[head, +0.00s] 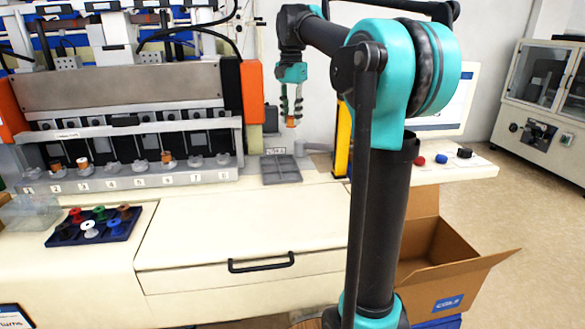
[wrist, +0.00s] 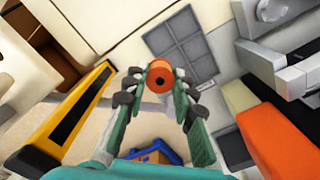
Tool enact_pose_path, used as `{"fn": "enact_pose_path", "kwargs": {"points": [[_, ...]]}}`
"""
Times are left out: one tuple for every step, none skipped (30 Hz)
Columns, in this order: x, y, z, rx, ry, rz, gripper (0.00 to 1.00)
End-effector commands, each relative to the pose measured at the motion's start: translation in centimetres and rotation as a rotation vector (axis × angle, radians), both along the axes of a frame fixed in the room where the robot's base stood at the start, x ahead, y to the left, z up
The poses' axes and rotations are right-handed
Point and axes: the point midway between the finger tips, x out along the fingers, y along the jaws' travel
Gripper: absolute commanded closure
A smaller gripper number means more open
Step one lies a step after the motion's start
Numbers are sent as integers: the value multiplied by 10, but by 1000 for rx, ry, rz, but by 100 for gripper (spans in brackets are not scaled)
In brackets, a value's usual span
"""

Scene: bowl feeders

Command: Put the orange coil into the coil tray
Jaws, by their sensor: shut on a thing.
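My gripper (head: 291,104) is shut on the orange coil (head: 291,122) and holds it in the air above the table. In the wrist view the orange coil (wrist: 160,77) sits between the fingertips of the gripper (wrist: 157,82), with its round end and dark centre hole showing. The coil tray (head: 281,170) is a grey tray with square compartments on the table, below and slightly left of the gripper in the head view. It also shows in the wrist view (wrist: 172,38), beyond the coil. The compartments that show look empty.
A numbered feeder row (head: 130,178) with several coils stands left of the tray. A blue rack (head: 95,229) of coloured spools lies at the front left. A yellow post (head: 343,140) stands close right of the tray. An open cardboard box (head: 432,262) is at the lower right.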

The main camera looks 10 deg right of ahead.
Motion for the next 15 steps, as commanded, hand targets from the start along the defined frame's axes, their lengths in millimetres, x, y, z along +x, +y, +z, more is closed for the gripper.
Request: {"fn": "enact_pose_path", "kwargs": {"points": [[0,0,-13,0,0,0,94],[0,0,-21,0,0,0,94],[0,0,-31,0,0,0,94],[0,0,-38,0,0,0,94],[0,0,-45,0,0,0,94],[0,0,-55,0,0,0,94],[0,0,-62,0,0,0,94],[0,0,-70,0,0,0,94],[0,0,-79,0,0,0,94],[0,0,-87,0,0,0,94],[0,0,-94,0,0,0,94],[0,0,-102,0,0,0,94],[0,0,-108,0,0,0,94],[0,0,-114,0,0,0,94],[0,0,-121,0,0,0,94]]}}
